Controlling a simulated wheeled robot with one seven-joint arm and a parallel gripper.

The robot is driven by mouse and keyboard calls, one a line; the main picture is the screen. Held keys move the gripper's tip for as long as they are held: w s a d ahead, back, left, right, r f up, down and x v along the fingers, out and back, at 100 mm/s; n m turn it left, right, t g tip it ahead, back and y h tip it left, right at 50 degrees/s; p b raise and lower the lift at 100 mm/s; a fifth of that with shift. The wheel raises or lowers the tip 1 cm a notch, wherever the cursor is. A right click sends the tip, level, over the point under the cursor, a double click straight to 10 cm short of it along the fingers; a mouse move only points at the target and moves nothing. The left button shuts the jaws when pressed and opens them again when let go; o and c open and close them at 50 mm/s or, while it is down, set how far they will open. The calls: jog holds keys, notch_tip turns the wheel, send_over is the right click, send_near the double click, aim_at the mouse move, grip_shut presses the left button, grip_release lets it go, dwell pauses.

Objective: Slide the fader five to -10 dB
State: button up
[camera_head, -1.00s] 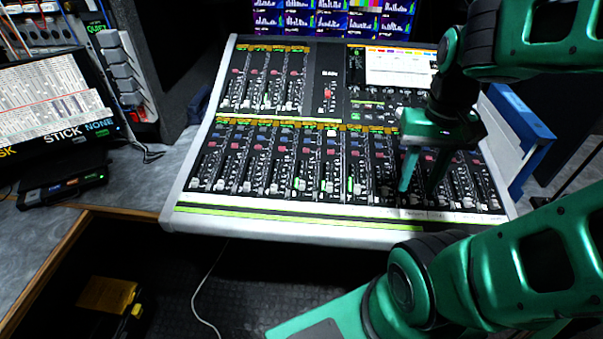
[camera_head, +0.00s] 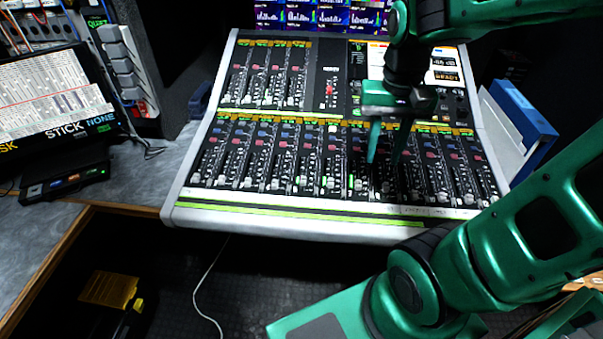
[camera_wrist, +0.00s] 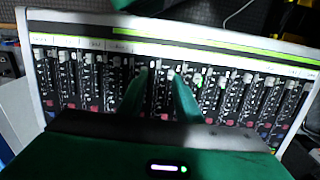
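The mixing console (camera_head: 300,229) has a lower row of several fader strips (camera_head: 277,170), with small light caps near their lower ends. The numbers are too small to read, so I cannot tell which is fader five. My gripper (camera_head: 384,160) is above the right half of this row with its fingers spread apart and nothing between them. In the wrist view, the green fingers of my gripper (camera_wrist: 158,85) point at the strips (camera_wrist: 62,78), one on each side of a strip. I cannot tell if they touch the panel.
A second fader bank (camera_head: 268,75) is at the console's upper left. A small screen (camera_head: 445,70) is at its upper right. A blue binder (camera_head: 530,125) stands at the right. A tilted monitor (camera_head: 50,95) and a black box (camera_head: 65,182) are at the left.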

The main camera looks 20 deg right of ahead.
jog(key=w+a, duration=0.6)
jog(key=w, duration=0.1)
send_near(303, 178)
notch_tip(303, 178, down, 8)
jog(key=shift+f, duration=0.1)
grip_shut()
